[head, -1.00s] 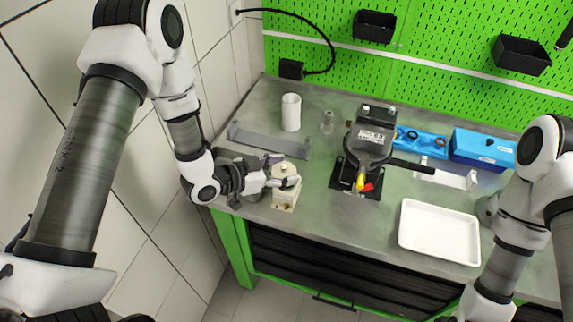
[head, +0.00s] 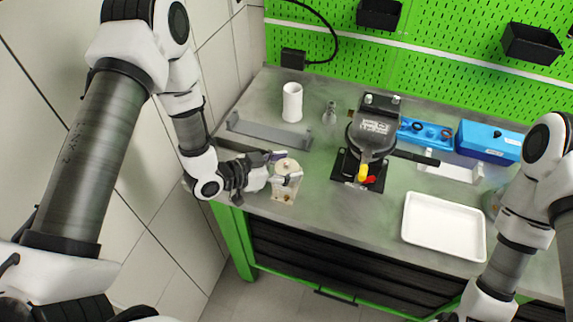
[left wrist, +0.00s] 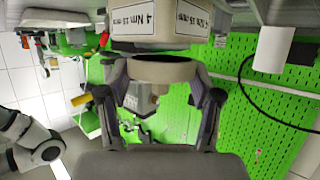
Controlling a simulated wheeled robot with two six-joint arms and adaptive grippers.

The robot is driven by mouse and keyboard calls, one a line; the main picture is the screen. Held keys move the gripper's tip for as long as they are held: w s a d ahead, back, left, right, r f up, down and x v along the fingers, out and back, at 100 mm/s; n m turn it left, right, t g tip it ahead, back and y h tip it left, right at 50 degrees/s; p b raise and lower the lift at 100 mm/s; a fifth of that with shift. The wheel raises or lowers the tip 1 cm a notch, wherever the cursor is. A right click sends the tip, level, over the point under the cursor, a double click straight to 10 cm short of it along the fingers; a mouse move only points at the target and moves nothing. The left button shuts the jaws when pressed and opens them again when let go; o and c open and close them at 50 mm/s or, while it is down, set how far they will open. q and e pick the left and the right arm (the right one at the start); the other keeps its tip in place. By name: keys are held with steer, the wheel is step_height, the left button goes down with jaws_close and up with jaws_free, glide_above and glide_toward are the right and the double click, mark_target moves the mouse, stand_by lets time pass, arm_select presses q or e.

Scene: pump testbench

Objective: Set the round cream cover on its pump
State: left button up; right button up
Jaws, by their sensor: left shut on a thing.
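The round cream cover (head: 287,166), with a small knob on top, is gripped between the two fingers of my left gripper (head: 284,171). Its ring also shows between the fingers in the left wrist view (left wrist: 163,70). Directly below it stands the cream pump (head: 284,190), at the front left of the bench. In the left wrist view the pump body (left wrist: 137,40) carries white labels. A dark band shows between cover and pump there; I cannot tell whether they touch. My right arm is at the lower right of the head view, its gripper out of view.
A grey bracket (head: 268,137) and a white cylinder (head: 292,103) stand behind the pump. A black device (head: 371,135) with a yellow and red part stands to the right. Beyond are a white tray (head: 443,226) and a blue box (head: 487,142). The bench's front edge is close.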

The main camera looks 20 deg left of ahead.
arm_select(q)
steer(key=shift+w+d, duration=0.1)
steer(key=shift+w, duration=0.05)
steer(key=shift+f+b, duration=0.65)
stand_by(0.6)
steer(key=o, duration=1.3)
steer(key=v, duration=0.7)
steer(key=shift+s+a+r, duration=0.15)
steer(key=shift+s+a, duration=0.05)
steer(key=shift+s, duration=0.05)
